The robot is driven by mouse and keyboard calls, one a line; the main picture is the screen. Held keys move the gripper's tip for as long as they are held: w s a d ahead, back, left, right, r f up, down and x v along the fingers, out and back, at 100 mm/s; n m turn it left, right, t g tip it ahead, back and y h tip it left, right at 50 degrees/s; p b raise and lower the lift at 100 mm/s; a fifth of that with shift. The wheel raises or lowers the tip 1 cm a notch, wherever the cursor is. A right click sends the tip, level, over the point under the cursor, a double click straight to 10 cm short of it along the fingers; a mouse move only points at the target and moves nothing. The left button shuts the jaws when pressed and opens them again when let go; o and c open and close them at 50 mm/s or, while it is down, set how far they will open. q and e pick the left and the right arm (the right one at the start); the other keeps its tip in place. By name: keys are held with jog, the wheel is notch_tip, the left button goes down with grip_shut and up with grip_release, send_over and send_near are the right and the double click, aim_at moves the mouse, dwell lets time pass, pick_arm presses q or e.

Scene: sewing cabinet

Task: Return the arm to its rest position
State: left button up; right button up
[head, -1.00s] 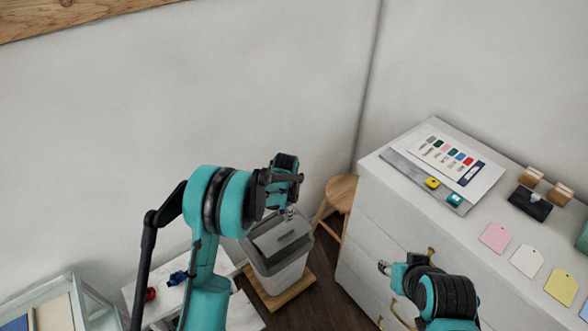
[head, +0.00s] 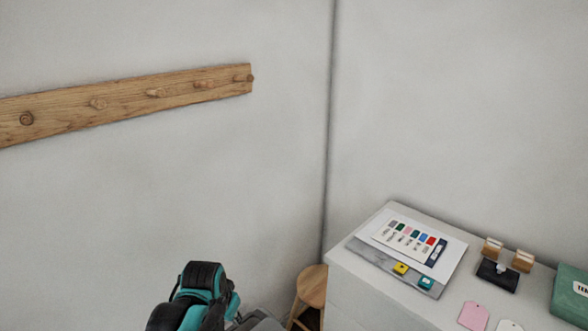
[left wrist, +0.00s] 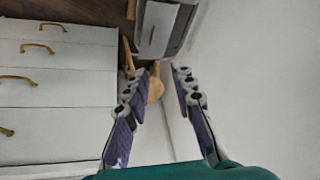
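My left arm shows at the bottom of the head view, in front of the wall; its fingertips are not visible there. In the left wrist view my left gripper (left wrist: 160,78) is open, its two purple-padded fingers apart with nothing between them touching either one. Behind the fingers are the wooden stool (left wrist: 156,90) and the grey and white bin (left wrist: 163,28). My right gripper and right arm are out of the head view.
The stool (head: 312,286) is in the corner. A wooden peg rail (head: 130,103) is on the wall.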

pick_arm(q)
jog(key=s+a+r+n+t, duration=0.1)
jog(key=s+n+t, duration=0.2)
jog(key=s, duration=1)
jog(key=shift+s+a+r+n, duration=0.15)
jog(key=shift+s+a+n, duration=0.15)
jog(key=shift+n, duration=0.2)
